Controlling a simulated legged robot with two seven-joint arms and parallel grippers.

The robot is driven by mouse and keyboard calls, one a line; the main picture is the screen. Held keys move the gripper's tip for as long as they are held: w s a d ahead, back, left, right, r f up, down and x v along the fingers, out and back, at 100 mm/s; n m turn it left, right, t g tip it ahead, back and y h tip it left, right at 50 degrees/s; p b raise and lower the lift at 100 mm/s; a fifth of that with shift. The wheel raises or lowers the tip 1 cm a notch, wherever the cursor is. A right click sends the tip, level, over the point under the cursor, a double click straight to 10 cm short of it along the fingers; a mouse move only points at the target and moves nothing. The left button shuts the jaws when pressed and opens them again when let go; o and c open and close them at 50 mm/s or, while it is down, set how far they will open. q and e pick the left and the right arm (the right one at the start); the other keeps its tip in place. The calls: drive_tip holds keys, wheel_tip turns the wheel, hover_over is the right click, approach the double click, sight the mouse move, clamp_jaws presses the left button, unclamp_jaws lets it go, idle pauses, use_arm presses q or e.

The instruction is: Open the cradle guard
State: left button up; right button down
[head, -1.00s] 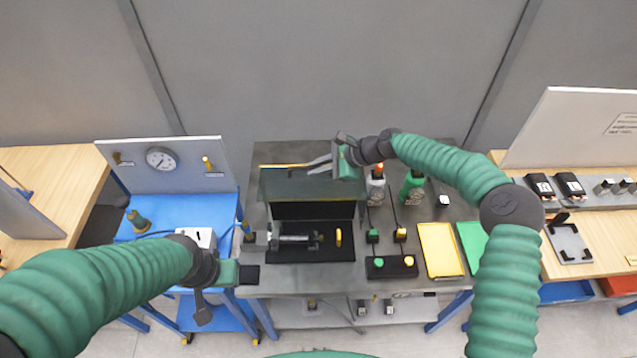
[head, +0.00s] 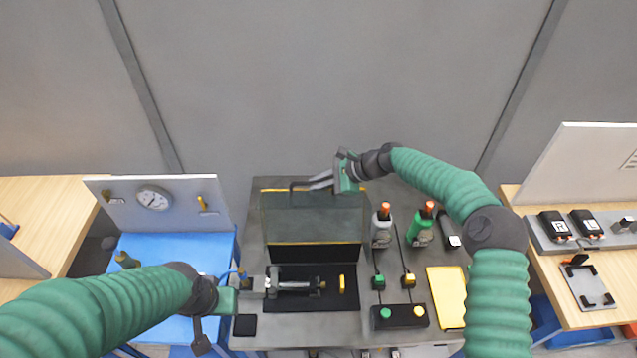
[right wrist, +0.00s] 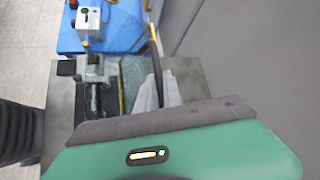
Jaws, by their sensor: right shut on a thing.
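The cradle guard (head: 315,222) is a clear, dark-tinted panel with yellow edges. It stands raised at the back of the black cradle base (head: 325,301), which lies uncovered in front. A metal cylinder part (head: 292,285) lies on the base. My right gripper (head: 320,181) is shut on the guard's dark handle (head: 297,186) at the top edge. In the right wrist view, the grey fingers (right wrist: 158,94) are around the curved black handle (right wrist: 154,58), beside the guard panel (right wrist: 132,82). My left gripper (head: 228,301) is left of the base; its fingers are not clear.
Two bottles (head: 382,226) (head: 420,226) stand right of the guard. A button box (head: 399,317) and a yellow tray (head: 447,297) are in front of them. A blue bench with a gauge panel (head: 160,203) stands left. A grey wall is behind.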

drive_tip(key=shift+f, duration=0.15)
drive_tip(key=c, duration=1.8)
unclamp_jaws()
drive_tip(key=shift+o, duration=0.2)
drive_tip(key=shift+d, duration=0.15)
drive_tip(key=b+v, duration=0.3)
drive_tip(key=v, duration=0.2)
drive_tip(key=shift+d, duration=0.25)
drive_tip(key=b+v, duration=0.2)
drive_tip(key=v, duration=0.9)
drive_tip(key=shift+r+b, duration=0.3)
drive_tip(key=shift+a, duration=0.1)
